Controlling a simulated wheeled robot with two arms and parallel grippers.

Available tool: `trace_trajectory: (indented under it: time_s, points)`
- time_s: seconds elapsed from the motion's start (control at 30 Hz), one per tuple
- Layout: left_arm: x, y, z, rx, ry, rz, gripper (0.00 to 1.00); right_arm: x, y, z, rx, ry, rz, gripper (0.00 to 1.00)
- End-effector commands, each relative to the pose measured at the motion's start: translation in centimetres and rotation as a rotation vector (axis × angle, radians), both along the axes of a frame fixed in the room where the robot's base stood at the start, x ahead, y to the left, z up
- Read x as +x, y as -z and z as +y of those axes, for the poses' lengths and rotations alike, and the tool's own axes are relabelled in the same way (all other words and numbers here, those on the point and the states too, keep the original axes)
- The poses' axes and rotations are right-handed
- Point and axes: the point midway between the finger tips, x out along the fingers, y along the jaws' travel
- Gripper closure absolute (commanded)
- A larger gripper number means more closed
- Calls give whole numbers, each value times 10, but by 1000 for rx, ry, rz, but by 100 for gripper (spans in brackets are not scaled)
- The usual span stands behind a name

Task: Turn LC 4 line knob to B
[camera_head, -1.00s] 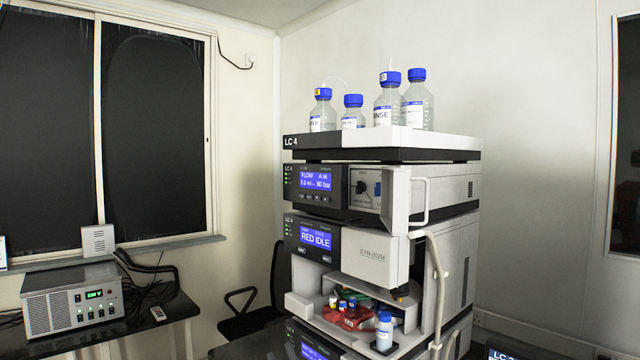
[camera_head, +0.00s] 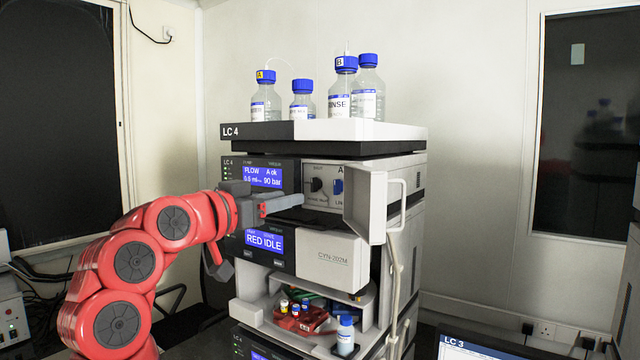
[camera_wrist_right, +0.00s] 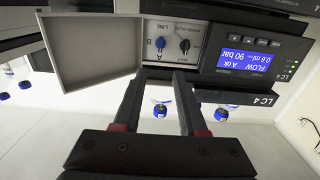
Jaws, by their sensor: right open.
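The LC 4 stack (camera_head: 280,131) stands in the middle of the head view. Its blue line knob (camera_head: 338,187) sits on the white valve panel, right of a black knob (camera_head: 316,185). The grey hinged cover (camera_head: 363,205) stands open to the right. In the upside-down wrist view the blue knob (camera_wrist_right: 160,43) is beside A and B marks; its exact setting is too small to tell. My right gripper (camera_head: 292,203) is open and empty, in front of the panel. Its fingers (camera_wrist_right: 160,76) straddle the line toward the blue knob, apart from it. My left gripper is not in view.
Several blue-capped bottles (camera_head: 266,102) stand on top of the stack. The open cover (camera_wrist_right: 88,50) bounds the gripper's surroundings beside the knobs. Below, an open tray bay holds small vials (camera_head: 295,309) and a bottle (camera_head: 345,336). An LC 3 unit (camera_head: 480,347) shows at lower right.

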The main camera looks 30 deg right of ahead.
Motion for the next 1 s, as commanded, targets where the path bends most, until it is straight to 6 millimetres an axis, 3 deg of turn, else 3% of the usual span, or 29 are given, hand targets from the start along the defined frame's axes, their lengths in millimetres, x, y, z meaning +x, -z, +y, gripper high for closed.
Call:
trace_trajectory:
  time_s: [0.4,0.6,0.8,1.0]
  points:
    - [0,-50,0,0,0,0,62,37,-6,-91,-5,3,4,59]
    - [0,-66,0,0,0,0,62,52,-5,-126,-4,0,2,59]
    - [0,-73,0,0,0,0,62,59,-2,-141,-4,-2,1,59]
    - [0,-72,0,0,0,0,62,60,-1,-143,-4,-3,-1,59]
